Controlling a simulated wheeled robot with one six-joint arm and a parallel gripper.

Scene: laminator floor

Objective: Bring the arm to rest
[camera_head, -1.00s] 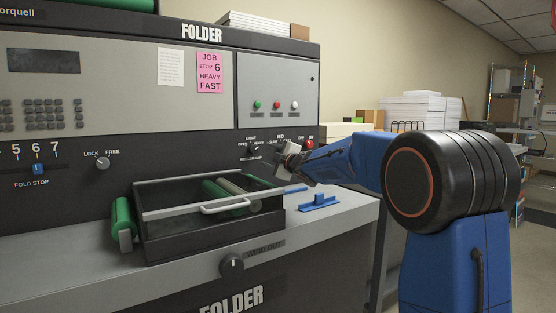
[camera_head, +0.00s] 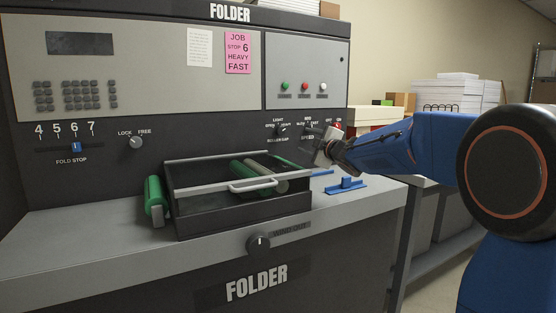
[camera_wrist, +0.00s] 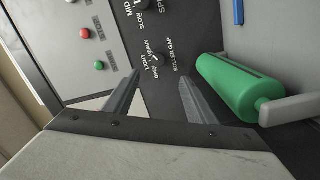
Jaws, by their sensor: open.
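My gripper (camera_head: 322,147) is at the right end of the folder (camera_head: 258,283), in front of the small knobs on its dark panel. In the wrist view my gripper (camera_wrist: 160,95) has its two fingers apart with nothing between them. The roller gap knob (camera_wrist: 157,60) shows past the fingers, apart from them. My blue arm reaches in from the right of the head view. The gripper hides part of the panel around the speed knob in the head view.
A dark tray (camera_head: 240,212) with green rollers stands on the grey ledge, with another green roller (camera_head: 155,198) at its left. A blue bracket (camera_head: 346,186) lies on the ledge below my gripper. Paper stacks (camera_head: 455,92) stand behind at the right.

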